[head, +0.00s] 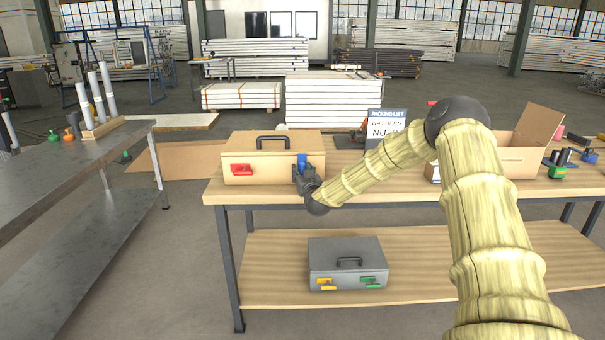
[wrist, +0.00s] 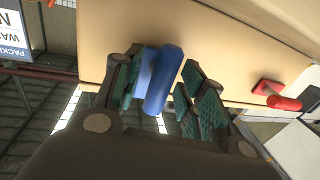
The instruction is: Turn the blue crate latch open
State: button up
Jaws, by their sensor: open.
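The tan crate (head: 262,162) stands on the left end of the wooden table, with a dark handle on its lid. The blue latch (head: 302,161) is at the right of its front face and looks upright in the head view. My gripper (head: 301,174) is at this latch. In the wrist view the blue latch (wrist: 163,80) lies between the two open fingers (wrist: 163,88), with some space visible on its right side; contact on the left side is unclear. The red latch (head: 241,169) on the crate's left front lies sideways; it also shows in the wrist view (wrist: 284,103).
A packing list sign (head: 386,126) stands on the table right of the crate. An open cardboard box (head: 518,158) is farther right, behind my arm. A grey crate (head: 346,258) with yellow and green latches sits on the lower shelf. A metal table (head: 75,165) is at left.

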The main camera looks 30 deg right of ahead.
grip_shut()
